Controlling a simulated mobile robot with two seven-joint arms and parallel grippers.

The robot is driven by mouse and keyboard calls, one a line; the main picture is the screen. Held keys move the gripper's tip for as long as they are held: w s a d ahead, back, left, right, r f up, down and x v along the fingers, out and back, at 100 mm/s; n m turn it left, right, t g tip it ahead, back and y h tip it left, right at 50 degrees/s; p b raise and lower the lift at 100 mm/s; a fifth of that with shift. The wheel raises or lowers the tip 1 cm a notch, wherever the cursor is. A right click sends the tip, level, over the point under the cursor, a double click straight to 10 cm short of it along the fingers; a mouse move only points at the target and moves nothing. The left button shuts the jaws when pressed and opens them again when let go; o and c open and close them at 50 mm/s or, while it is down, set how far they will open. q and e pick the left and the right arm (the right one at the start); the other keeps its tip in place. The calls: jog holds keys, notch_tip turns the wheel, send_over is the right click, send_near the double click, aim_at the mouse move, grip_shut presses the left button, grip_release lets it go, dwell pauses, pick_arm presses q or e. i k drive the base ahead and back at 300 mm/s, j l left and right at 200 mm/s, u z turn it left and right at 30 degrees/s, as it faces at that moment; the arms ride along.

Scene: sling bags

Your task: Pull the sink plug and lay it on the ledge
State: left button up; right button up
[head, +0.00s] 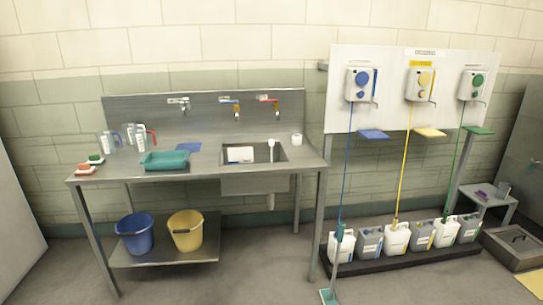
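The sink (280,163) is a rectangular basin set into the right part of a steel counter (215,170). A white flat item (240,154) shows inside the basin at its left. A small pale upright item (271,147) shows at the basin's right; I cannot tell whether it is the plug. The basin's floor is too small and dark to make out a plug. The steel ledge around the basin is bare at its front rim. Neither of my grippers is in view.
A teal tray (166,162), blue cloth (188,147), jugs (131,140), brushes (85,169) and a white round item (297,139) stand on the counter. Buckets (135,233) sit below. Dispensers and canisters (397,237) stand right. A teal-headed tool (329,296) leans in front.

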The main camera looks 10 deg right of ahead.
aim_at(310, 155)
jog(key=i+j, duration=0.15)
jog(key=i, duration=0.35)
jog(key=i+j, duration=0.15)
jog(key=i, duration=0.3)
jog(key=i+j+z, duration=0.1)
jog(key=i, duration=0.4)
jog(key=i+j, duration=0.2)
jog(key=i, duration=0.25)
jog(key=i+j, duration=0.2)
jog(key=i, duration=0.3)
